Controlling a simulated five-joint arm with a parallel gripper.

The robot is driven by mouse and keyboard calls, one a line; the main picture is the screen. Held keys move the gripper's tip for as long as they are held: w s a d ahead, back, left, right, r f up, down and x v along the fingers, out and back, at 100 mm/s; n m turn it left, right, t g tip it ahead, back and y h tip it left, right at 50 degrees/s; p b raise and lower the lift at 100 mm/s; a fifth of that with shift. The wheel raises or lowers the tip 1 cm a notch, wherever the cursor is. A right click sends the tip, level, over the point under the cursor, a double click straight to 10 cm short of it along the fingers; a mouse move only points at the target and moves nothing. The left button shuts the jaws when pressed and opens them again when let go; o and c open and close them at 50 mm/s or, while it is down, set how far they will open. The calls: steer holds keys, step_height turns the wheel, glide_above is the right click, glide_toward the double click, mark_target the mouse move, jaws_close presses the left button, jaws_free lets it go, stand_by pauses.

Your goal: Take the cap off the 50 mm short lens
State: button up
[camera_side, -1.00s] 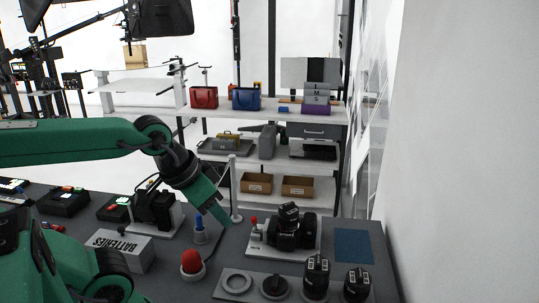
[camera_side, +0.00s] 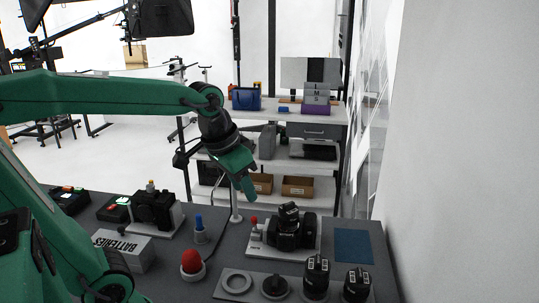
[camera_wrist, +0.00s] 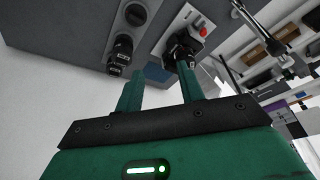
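Two dark lenses stand upright at the front right of the bench. The shorter one (camera_side: 357,286), at the right end, appears to be the 50 mm short lens; the taller one (camera_side: 316,278) is just left of it. Both have dark tops with pale marks too small to read. In the wrist view the short lens (camera_wrist: 115,69) and tall lens (camera_wrist: 122,46) show left of my fingers. My gripper (camera_side: 250,194) is above the bench, behind and left of the lenses, well apart from them. In the wrist view its fingers (camera_wrist: 159,70) are apart with nothing between them.
A camera with a lens (camera_side: 287,229) sits on a pale board right of my gripper. A grey plate (camera_side: 257,286) with a ring and a dark disc lies left of the lenses. A red dome (camera_side: 192,262), a batteries box (camera_side: 124,249) and a blue mat (camera_side: 353,245) are nearby.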

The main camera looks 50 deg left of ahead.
steer(key=w+a+f+g, duration=0.1)
steer(key=w+a+g, duration=0.15)
steer(key=w, duration=0.65)
steer(key=g, duration=0.2)
glide_above(287, 204)
steer(key=shift+t, duration=0.25)
step_height(287, 204, down, 5)
steer(key=shift+s+f, duration=0.1)
steer(key=shift+f, duration=0.1)
steer(key=shift+f, duration=1.25)
steer(key=shift+f, duration=0.1)
steer(key=shift+f, duration=2.5)
